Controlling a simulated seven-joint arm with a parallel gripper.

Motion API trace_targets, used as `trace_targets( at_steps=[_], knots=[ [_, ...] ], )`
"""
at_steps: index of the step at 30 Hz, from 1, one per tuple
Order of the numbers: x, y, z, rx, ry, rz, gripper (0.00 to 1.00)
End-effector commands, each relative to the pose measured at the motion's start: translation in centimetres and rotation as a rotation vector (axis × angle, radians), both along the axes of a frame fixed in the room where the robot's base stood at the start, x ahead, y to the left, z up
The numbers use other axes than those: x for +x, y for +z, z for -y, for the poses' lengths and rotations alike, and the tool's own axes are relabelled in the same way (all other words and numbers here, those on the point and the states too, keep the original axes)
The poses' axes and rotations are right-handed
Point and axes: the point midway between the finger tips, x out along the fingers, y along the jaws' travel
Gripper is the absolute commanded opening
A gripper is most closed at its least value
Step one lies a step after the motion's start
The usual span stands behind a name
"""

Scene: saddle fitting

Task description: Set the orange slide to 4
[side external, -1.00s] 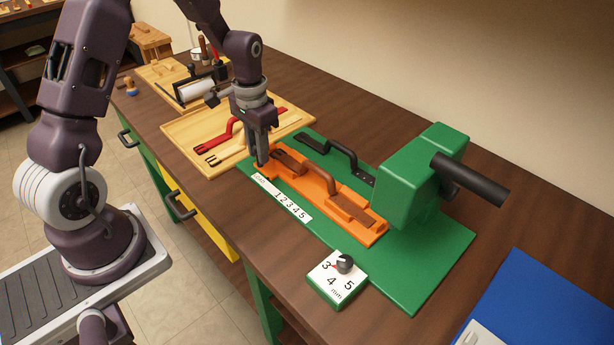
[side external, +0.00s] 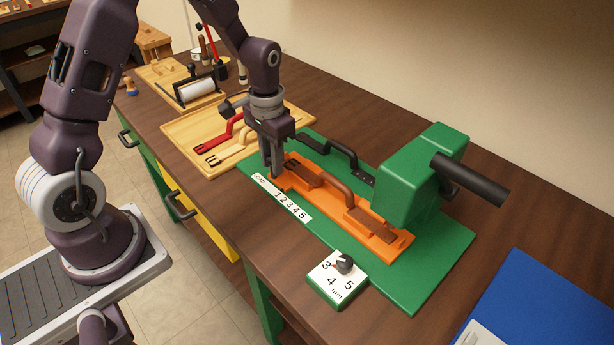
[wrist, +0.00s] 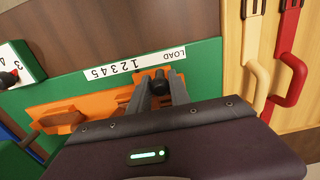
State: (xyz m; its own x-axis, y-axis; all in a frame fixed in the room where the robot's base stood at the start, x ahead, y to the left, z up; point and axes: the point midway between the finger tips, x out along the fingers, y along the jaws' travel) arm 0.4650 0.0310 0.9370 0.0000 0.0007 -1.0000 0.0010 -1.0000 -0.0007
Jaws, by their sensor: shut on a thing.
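My gripper (side external: 275,174) is down at the slide's LOAD end. In the wrist view its fingers (wrist: 160,98) are closed around a small dark knob (wrist: 158,84) at that end, beside the strip between LOAD and 1. The fingers partly hide the knob.
A green press head (side external: 420,180) with a black bar (side external: 470,180) stands at the slide's far end. A 3-4-5 mm dial (side external: 338,277) sits near the front edge. A wooden tray (side external: 205,165) with red and cream handles is at left. Another dark handle (side external: 340,152) lies behind the slide.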

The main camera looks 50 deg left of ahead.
Motion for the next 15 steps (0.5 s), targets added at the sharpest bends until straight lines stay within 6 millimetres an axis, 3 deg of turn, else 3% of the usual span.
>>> trace_targets(
  at_steps=[15],
  knots=[
    [0.0, 0.0, 3.1, -0.001, -0.002, 0.001, 0.04]
  ],
)
